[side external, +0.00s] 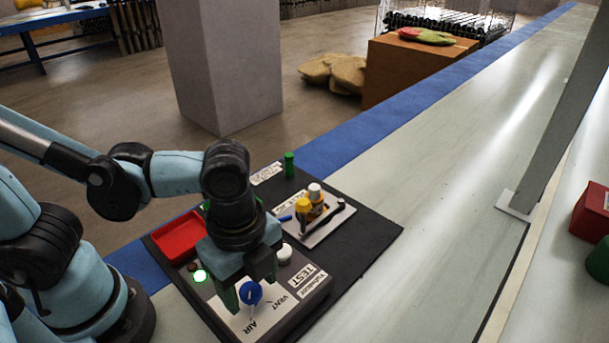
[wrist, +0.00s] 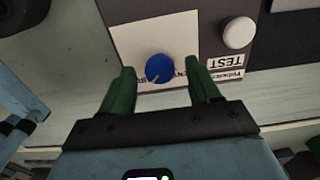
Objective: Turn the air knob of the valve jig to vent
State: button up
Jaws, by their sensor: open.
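The valve jig (side external: 231,327) is a dark box with a white label plate reading AIR and VENT, and a TEST label. Its round blue air knob (side external: 250,293) has a pale pointer line; in the side view it sits between the two words. The knob also shows in the wrist view (wrist: 159,68), its line toward the lower left. My gripper (wrist: 160,82) has green fingers, spread open, one on each side of the knob with gaps to it. In the side view my gripper (side external: 243,291) is low over the plate. Contact and finger height are hard to tell.
The bench at right is mostly clear up to a grey post (side external: 560,110).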

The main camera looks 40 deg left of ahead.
jog(key=shift+f, duration=0.25)
jog(key=c, duration=1.1)
jog(key=shift+o, duration=0.2)
